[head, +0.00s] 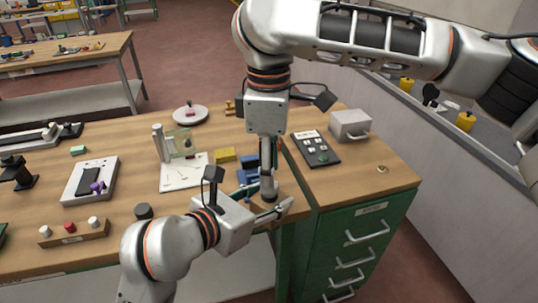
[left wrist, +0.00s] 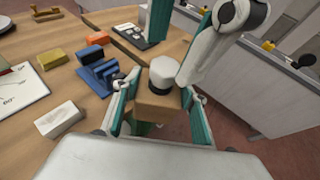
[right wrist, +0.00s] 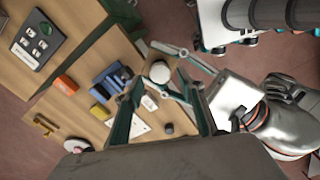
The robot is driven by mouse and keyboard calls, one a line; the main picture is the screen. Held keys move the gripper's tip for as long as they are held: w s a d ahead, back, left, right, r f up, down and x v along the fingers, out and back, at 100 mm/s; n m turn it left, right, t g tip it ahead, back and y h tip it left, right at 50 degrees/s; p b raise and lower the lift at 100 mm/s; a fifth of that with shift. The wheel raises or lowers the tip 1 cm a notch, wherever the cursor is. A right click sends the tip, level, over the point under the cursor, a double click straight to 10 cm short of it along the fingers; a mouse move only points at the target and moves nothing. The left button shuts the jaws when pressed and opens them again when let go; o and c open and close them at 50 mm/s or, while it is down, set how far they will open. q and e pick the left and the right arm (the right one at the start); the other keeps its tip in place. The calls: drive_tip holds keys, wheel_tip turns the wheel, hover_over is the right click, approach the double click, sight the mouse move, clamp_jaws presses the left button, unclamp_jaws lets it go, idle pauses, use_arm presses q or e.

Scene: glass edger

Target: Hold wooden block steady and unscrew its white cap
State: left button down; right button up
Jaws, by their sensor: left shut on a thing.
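The wooden block (left wrist: 158,104) is upright in the left wrist view, with a black neck and a white cap (left wrist: 168,72) on top. My left gripper (left wrist: 157,115) is shut on the block's sides and holds it near the bench's front edge. The cap also shows in the right wrist view (right wrist: 159,73). My right gripper (right wrist: 162,88) comes down from above with its fingers apart, the cap showing between them. I see no finger touching the cap. In the head view my right gripper (head: 268,182) is just above my left gripper (head: 267,212), and the block is mostly hidden.
On the bench, a blue stepped part (left wrist: 97,75), a yellow block (left wrist: 52,59) and a white block (left wrist: 58,118) lie left of the grippers. A black control panel (head: 315,148) and grey box (head: 350,125) stand right. A green drawer cabinet (head: 330,250) is below.

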sight(269, 204)
drive_tip(key=shift+f, duration=1.85)
clamp_jaws()
drive_tip(key=shift+n, duration=1.7)
drive_tip(key=shift+o, duration=0.3)
unclamp_jaws()
